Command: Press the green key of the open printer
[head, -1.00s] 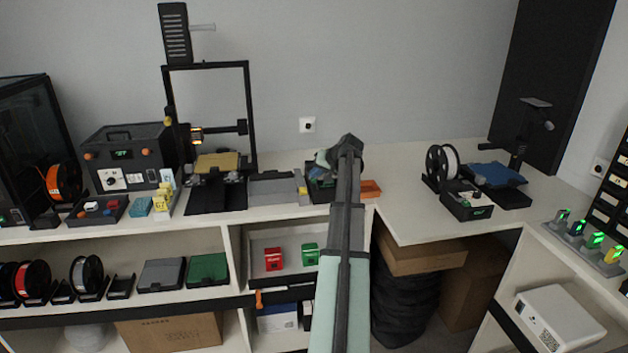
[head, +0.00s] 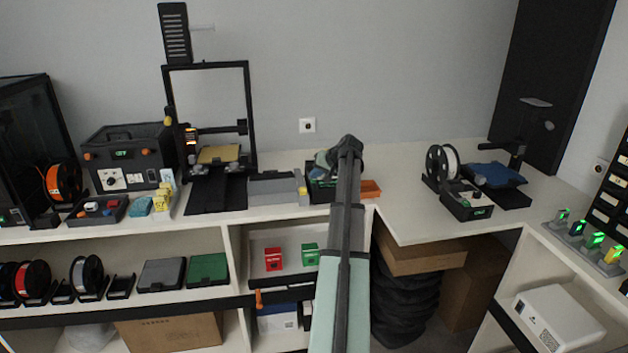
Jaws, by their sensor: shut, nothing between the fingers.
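The open-frame printer (head: 251,100) stands on the bench at the left, with a tall black frame and a yellow bed plate (head: 219,155). I cannot make out a green key on it; small controls there are too small to tell. My arm reaches up the middle of the head view and covers part of the bench.
A grey box (head: 275,189) lies between the printer and the dark box. An orange tray (head: 371,189) is just right of my arm. A black control unit (head: 125,158) stands left of the printer. Another printer with a blue bed (head: 495,174) stands at the right.

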